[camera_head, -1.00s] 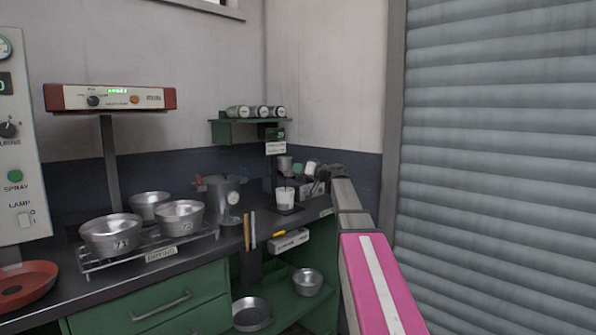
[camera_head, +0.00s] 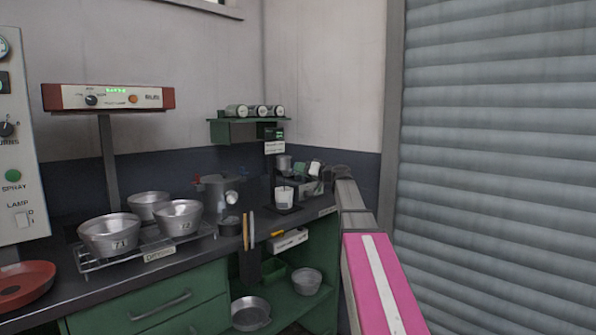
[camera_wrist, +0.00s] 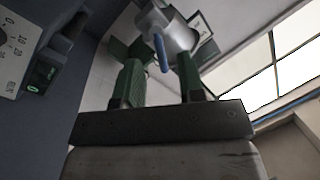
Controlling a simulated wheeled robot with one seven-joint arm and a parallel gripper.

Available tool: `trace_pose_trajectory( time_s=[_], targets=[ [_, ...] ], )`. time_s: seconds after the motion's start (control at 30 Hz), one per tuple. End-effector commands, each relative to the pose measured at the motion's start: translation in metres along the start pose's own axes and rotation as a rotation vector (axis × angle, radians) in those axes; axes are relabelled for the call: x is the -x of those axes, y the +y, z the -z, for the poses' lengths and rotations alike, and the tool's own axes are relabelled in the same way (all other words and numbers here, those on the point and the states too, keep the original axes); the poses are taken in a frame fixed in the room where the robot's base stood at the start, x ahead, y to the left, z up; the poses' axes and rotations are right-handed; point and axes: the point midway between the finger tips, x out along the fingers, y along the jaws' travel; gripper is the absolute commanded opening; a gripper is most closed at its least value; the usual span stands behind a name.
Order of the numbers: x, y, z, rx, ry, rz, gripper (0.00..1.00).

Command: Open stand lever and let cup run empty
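A small metal cup (camera_head: 284,163) stands at the back right of the worktop, above a clear beaker (camera_head: 284,196) with whitish contents. The wrist view shows a metal cylinder (camera_wrist: 178,37), which looks like the same cup, and a slim blue lever (camera_wrist: 161,52) in front of it. My gripper (camera_wrist: 160,62) has its two green fingers spread, with the blue lever between their tips. I see no clear contact on either side. In the head view my gripper end is small, beside the stand, and partly hidden by the arm. Any flow from the cup is too small to tell.
A display box (camera_wrist: 45,70) is close at the left in the wrist view. A green shelf with jars (camera_head: 250,127) hangs above. A roller shutter (camera_head: 495,160) is at the right.

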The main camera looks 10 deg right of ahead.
Motion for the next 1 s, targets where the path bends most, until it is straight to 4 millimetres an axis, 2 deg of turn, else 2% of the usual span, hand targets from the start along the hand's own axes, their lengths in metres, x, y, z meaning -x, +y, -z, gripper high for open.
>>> trace_pose_trajectory(
  time_s=[0.03,0.2,0.4,0.6,1.0],
  targets=[
    [0.012,-0.001,-0.001,0.0,0.002,-0.002,0.36],
    [0.045,-0.001,-0.001,0.0,0.001,-0.003,0.36],
    [0.074,-0.001,-0.001,0.0,0.001,-0.001,0.36],
    [0.086,0.0,0.0,-0.001,0.001,-0.001,0.36],
    [0.087,0.0,0.0,-0.001,0.001,0.0,0.36]
  ],
)
